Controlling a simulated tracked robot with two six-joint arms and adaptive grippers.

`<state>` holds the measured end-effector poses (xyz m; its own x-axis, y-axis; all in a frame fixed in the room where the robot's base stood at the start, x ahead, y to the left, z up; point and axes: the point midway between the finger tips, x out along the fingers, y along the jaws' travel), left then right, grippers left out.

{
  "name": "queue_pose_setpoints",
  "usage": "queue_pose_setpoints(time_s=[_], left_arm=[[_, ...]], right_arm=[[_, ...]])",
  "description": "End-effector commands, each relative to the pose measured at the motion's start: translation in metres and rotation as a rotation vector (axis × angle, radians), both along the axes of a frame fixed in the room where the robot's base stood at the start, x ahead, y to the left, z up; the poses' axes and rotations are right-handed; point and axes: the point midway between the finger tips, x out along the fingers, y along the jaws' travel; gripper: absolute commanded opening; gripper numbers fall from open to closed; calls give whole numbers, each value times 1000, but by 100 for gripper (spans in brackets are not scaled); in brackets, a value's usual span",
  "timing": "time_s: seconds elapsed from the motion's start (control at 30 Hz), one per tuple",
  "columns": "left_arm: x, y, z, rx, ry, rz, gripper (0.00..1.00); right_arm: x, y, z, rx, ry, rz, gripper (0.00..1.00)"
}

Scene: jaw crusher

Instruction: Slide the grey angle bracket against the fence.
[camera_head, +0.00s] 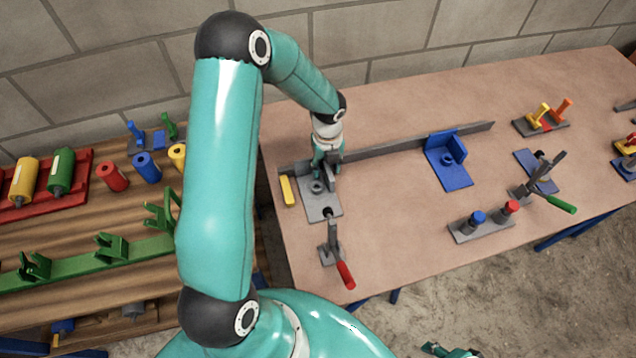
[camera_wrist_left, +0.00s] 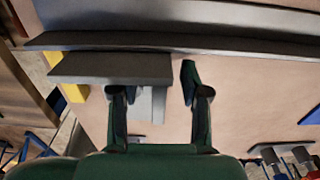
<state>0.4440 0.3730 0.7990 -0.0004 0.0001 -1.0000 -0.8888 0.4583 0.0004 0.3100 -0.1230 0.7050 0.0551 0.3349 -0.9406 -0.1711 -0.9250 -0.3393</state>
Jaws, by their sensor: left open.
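The grey angle bracket (camera_head: 321,205) lies on the table at the left end of the long grey fence (camera_head: 400,147). In the left wrist view its upright flange (camera_wrist_left: 85,67) runs alongside the fence (camera_wrist_left: 230,46); I cannot tell whether they touch. Part of its base (camera_wrist_left: 150,104) shows between my fingers. My left gripper (camera_head: 325,165) is open and low over the bracket at its flange. In the left wrist view, one finger of the gripper (camera_wrist_left: 154,88) overlaps the flange and the other is past its right end. A small part of my right gripper (camera_head: 448,350) shows at the bottom edge.
A yellow block (camera_head: 287,190) is left of the bracket, and a red-handled clamp (camera_head: 334,255) stands in front. A blue angle bracket (camera_head: 448,165) is by the fence farther right. A block with blue and red knobs (camera_head: 482,226) and a green-handled clamp (camera_head: 545,190) are at right.

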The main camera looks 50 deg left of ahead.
Motion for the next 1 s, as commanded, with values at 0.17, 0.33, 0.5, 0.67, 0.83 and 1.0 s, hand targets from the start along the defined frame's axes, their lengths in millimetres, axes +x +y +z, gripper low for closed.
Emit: queue_pose_setpoints(time_s=[0.17,0.33,0.5,0.67,0.83,1.0], left_arm=[[0,0,0,0,0,0,19],[0,0,0,0,0,0,0],[0,1,1,0,-1,1,0],[1,2,1,0,-1,1,0],[1,2,1,2,-3,1,0],[2,3,1,3,-4,1,0]], right_arm=[[0,0,0,0,0,0,40],[0,0,0,0,0,0,40],[0,0,1,0,0,0,40],[0,0,3,0,0,0,40],[0,0,2,0,0,0,40],[0,0,2,0,0,0,40]])
